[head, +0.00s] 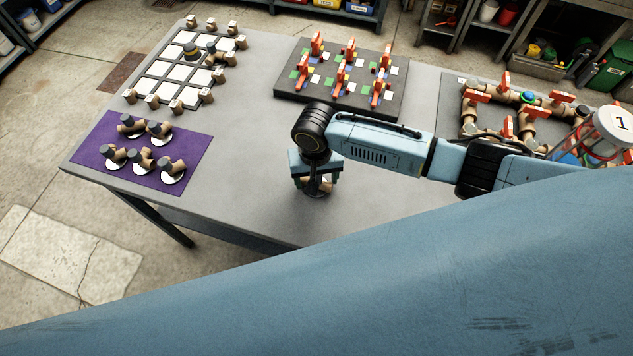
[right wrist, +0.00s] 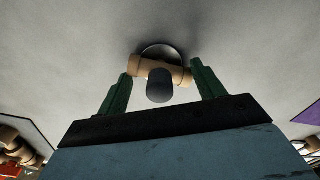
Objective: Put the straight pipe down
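My right gripper (head: 316,183) points down over the bare middle of the grey table. In the right wrist view its two green fingers (right wrist: 158,84) stand at the two ends of a tan straight pipe (right wrist: 148,68) and appear to touch it. The pipe has a dark round stub facing the camera and a round disc base behind it. In the head view the pipe is mostly hidden by the gripper, with the disc showing low, at or just above the table top; I cannot tell which. My left gripper is not in view.
The grey table (head: 255,205) is clear around the gripper. A purple mat (head: 196,145) with several pipe pieces lies left. Behind are a white-tiled board (head: 172,72), a dark board with red-handled valves (head: 290,84) and, right, a pipe assembly (head: 520,97) beside a container marked 1 (head: 607,130).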

